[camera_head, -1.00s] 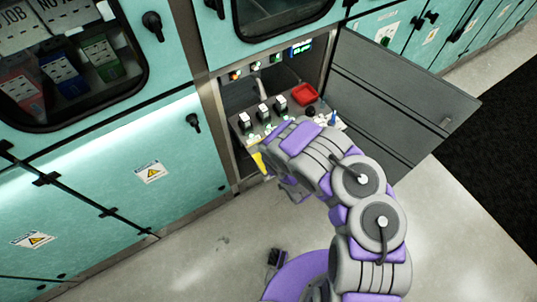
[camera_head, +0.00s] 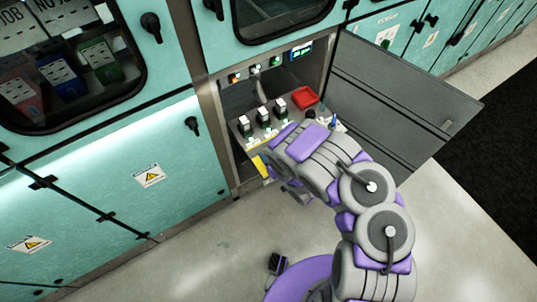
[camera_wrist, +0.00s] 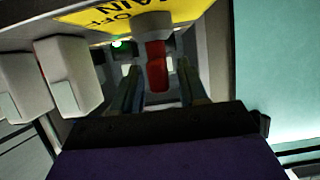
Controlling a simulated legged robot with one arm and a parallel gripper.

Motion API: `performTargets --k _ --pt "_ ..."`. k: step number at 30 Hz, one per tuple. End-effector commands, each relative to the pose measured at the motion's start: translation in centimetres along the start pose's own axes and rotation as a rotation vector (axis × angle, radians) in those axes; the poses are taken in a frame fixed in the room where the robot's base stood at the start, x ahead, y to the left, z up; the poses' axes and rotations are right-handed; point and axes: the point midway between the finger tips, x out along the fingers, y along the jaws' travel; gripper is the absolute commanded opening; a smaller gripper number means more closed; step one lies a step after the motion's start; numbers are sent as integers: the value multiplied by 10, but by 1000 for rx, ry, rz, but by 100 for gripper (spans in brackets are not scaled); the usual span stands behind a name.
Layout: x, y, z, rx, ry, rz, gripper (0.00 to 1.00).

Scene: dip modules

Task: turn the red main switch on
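The red main switch (camera_wrist: 157,68) shows in the wrist view as a red handle on a pale grey base, under a yellow plate (camera_wrist: 105,14) with the letters "MAIN" and "OFF". My gripper (camera_wrist: 160,92) is open, with one dark finger on each side of the red handle. I cannot tell whether either finger touches it. In the head view my arm hides the red switch and most of the gripper. A yellow patch (camera_head: 262,166) shows there at the panel's lower front edge.
Above in the head view is a control panel with several black-and-white switches (camera_head: 263,117) and a red square part (camera_head: 305,97). An open grey door (camera_head: 395,95) stands right of it. Teal cabinets (camera_head: 150,170) flank the opening.

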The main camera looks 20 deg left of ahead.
Motion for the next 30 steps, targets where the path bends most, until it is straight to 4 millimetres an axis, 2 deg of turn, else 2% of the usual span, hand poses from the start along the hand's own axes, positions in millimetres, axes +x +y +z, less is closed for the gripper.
performTargets --k 7,11,17,30 --pt "-1 -1 0 0 -1 -1 43" --pt "-10 -1 0 -1 -2 -1 43" --pt "-41 -1 0 -1 -6 -1 43" --pt "-122 0 -2 4 -8 2 43"
